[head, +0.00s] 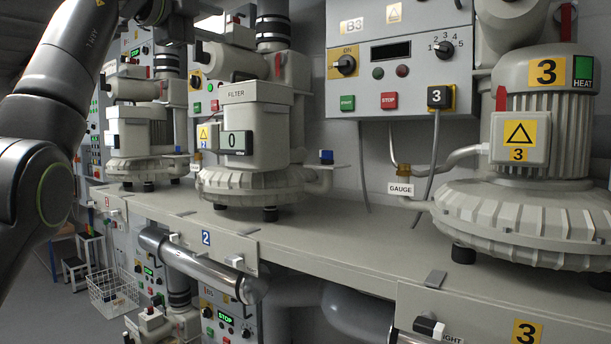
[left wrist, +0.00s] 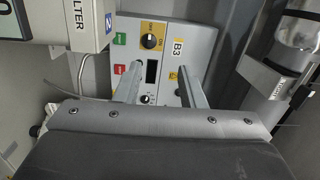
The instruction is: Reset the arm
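My left arm (head: 45,160) comes in along the left edge of the head view, dark with grey and green joint rings; its gripper is not visible there. In the left wrist view my left gripper (left wrist: 160,72) shows two grey fingers set apart with nothing between them. Behind the gap is the B3 control box (left wrist: 177,45), with a dial and green and red buttons; I cannot tell the distance. The same B3 box (head: 400,60) hangs on the wall in the head view. My right gripper is in neither view.
A long grey bench (head: 340,240) carries blower 3 (head: 540,205) at right and the filter unit (head: 255,130) at middle. A silver tube (head: 195,265) runs along the bench front. A wire basket (head: 113,292) stands lower left. Open floor shows at lower left.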

